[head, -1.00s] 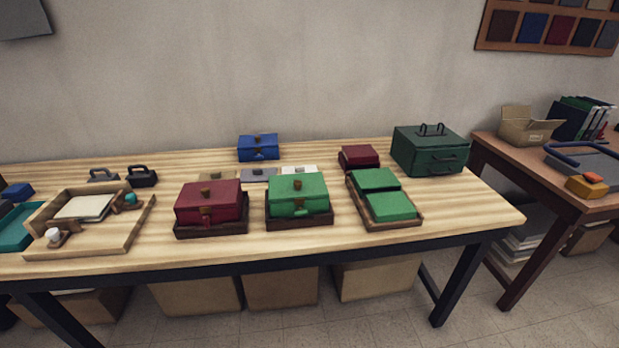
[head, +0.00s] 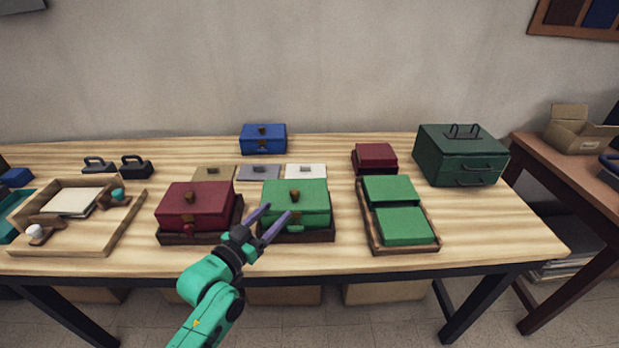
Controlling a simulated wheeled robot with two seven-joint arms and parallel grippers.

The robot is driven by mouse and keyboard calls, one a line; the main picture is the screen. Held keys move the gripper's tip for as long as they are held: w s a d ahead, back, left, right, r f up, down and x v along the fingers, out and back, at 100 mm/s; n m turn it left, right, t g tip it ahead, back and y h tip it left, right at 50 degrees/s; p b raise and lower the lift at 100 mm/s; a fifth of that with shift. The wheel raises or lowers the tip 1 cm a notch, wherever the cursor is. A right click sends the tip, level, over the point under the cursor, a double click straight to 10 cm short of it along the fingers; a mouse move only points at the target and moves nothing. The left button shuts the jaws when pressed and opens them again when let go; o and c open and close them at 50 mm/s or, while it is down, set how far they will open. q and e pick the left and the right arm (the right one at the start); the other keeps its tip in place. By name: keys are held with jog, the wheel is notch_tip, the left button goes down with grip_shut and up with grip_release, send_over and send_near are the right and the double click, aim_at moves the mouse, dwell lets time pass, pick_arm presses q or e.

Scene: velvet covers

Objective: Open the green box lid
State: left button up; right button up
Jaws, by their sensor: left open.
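The green box (head: 312,213) stands on a dark tray near the front middle of the table. Its lid (head: 290,186) is shut and has a brown knob (head: 295,196) on top. A small green clasp (head: 294,229) shows low on its front. My left gripper (head: 268,221) is open and empty, in front of the box's left front part, with its purple fingers pointing up and to the right. The fingers hide part of the box's front left. I cannot tell whether they touch it. My right gripper is not in view.
A red box (head: 193,207) on a dark tray stands close on the left. A wooden tray with green blocks (head: 403,225) is on the right. A blue box (head: 263,140), flat swatches (head: 258,172) and a dark green case (head: 461,157) stand behind. A wooden tray (head: 84,238) lies left.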

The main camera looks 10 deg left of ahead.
aim_at(297, 190)
pick_arm(q)
jog(key=x, duration=0.2)
jog(key=r+p+x, duration=0.1)
jog(key=x, duration=0.2)
jog(key=shift+d+r, duration=0.1)
jog(key=shift+d, duration=0.1)
jog(key=x, duration=0.6)
jog(key=shift+w+f, duration=0.15)
jog(key=shift+f, duration=0.25)
jog(key=shift+w, duration=0.25)
jog(key=shift+d, duration=0.15)
jog(key=shift+w, duration=0.1)
grip_shut()
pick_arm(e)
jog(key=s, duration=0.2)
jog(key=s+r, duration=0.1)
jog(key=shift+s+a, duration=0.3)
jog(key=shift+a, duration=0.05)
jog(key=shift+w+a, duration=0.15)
